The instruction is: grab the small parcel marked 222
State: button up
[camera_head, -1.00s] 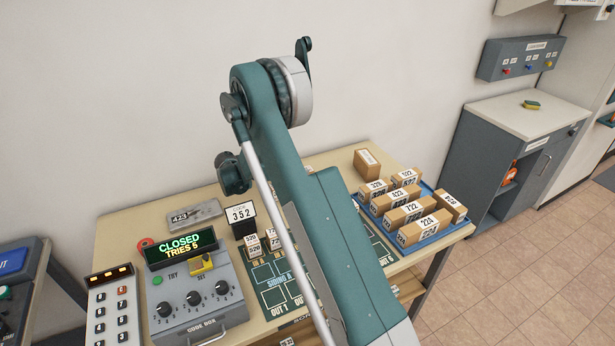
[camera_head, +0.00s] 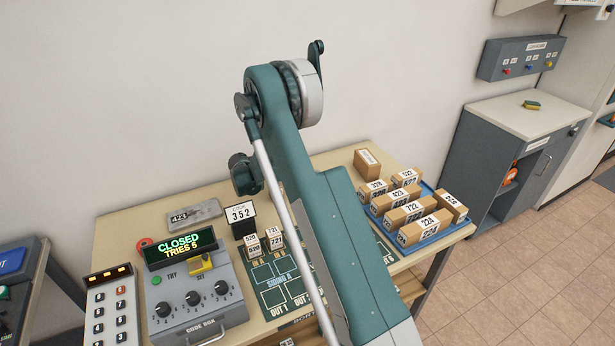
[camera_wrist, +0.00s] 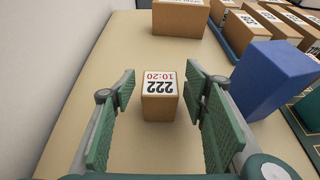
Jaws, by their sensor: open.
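The small parcel marked 222 (camera_wrist: 159,108) stands on the table in the wrist view. It is a little brown box with a white top label reading 222 and, in red, 10:20; the label appears upside down. My gripper (camera_wrist: 160,95) is open, with one green finger pad to the left of the parcel and one to the right. Gaps show on both sides, so neither pad touches it. In the head view my arm covers that part of the table, and I cannot make out the gripper or this parcel there.
A blue block (camera_wrist: 270,80) stands close to the right finger. A larger brown box (camera_wrist: 180,18) is beyond the parcel. Numbered parcels fill a blue tray (camera_head: 436,238) at the table's right. Bare tabletop surrounds the parcel.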

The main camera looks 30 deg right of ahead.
jog(key=c, duration=1)
jog(key=shift+r, duration=0.15)
jog(key=shift+r+p, duration=0.6)
jog(key=shift+r, duration=4.3)
